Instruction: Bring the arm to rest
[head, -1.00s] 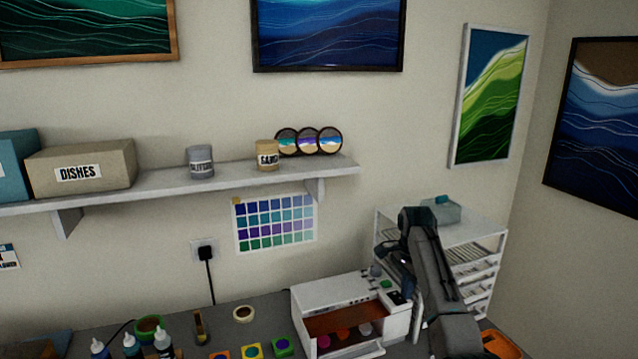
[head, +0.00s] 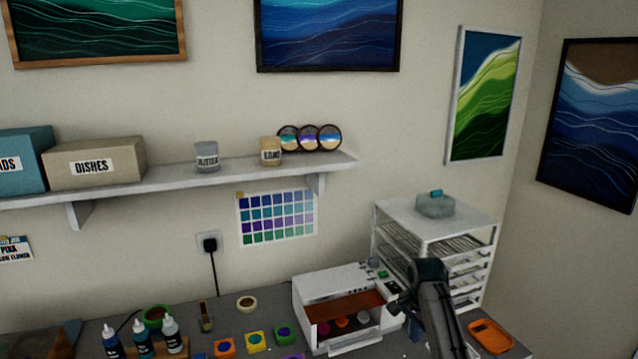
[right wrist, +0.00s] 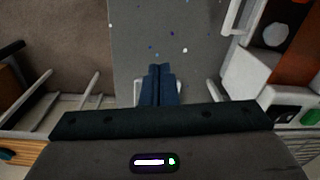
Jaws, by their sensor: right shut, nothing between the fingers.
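My right arm (head: 436,305) comes up from the bottom of the head view, a dark grey link, just right of the white curing box. My right gripper shows in the right wrist view (right wrist: 160,72), its two blue-grey fingers together and empty above the grey worktop (right wrist: 165,30). In the head view the gripper (head: 397,308) is small and dark, by the box's right end. My left gripper is in no view.
The white box (head: 318,292) has its orange-brown front open, with coloured pieces inside. A white drawer rack (head: 395,212) stands behind my arm. An orange tray (head: 491,336) lies to the right. Bottles (head: 142,340) and colour pots (head: 255,341) stand at left.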

